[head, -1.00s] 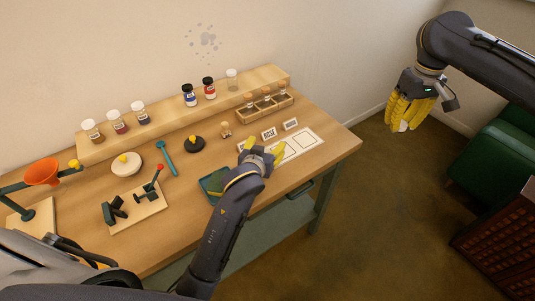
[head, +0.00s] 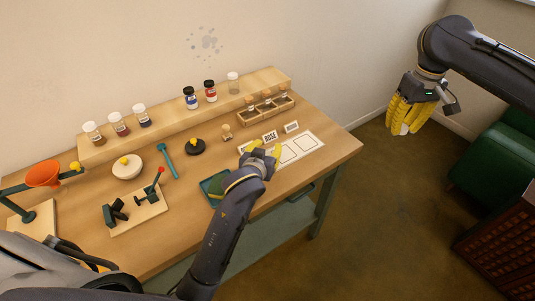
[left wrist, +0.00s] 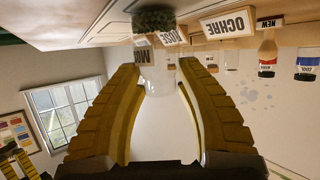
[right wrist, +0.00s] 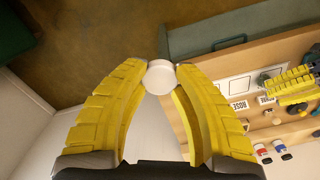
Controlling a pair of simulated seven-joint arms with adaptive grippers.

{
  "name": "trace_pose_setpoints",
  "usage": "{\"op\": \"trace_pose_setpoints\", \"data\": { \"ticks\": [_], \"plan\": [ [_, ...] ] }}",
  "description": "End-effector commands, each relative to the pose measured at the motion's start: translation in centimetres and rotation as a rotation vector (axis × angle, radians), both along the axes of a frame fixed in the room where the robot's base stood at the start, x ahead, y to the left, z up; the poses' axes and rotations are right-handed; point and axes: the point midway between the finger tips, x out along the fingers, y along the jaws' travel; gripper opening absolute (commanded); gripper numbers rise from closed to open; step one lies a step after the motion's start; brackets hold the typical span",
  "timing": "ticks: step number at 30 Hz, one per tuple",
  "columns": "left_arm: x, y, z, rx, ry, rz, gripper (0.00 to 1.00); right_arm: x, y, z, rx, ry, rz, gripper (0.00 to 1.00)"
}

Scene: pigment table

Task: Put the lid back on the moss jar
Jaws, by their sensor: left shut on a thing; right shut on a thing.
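My left gripper (head: 262,149) is shut low over the table's front right part. In the left wrist view it holds a clear jar (left wrist: 160,78) between its fingers, with dark green moss-like stuff (left wrist: 153,19) at its far end. In the head view the jar is hidden by the gripper. My right gripper (head: 402,125) hangs in the air right of the table, over the floor. It is shut on a round white lid (right wrist: 160,77), gripped at its edges between the fingertips. The lid and jar are far apart.
A white-panelled card (head: 303,148) lies beside the left gripper, near name cards (head: 270,136). A teal tray (head: 209,189) is partly behind my left arm. Jars (head: 210,91) stand on the back shelf (head: 165,119).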

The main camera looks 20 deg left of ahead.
Motion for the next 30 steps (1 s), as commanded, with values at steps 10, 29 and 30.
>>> {"op": "trace_pose_setpoints", "data": {
  "ticks": [10,29,30],
  "plan": [
    [0.1,-0.1,3.8,-0.003,-0.003,0.0,0.0,0.0,0.0,0.0,0.0,0.0,0.0,0.18],
    [0.0,0.0,10.0,-0.001,0.0,0.0,0.0,0.0,0.0,0.0,0.0,0.0,0.0,0.18],
    [0.0,0.0,10.0,0.0,0.0,0.0,0.0,0.0,0.0,0.0,0.0,0.0,0.0,0.18]
  ]
}}
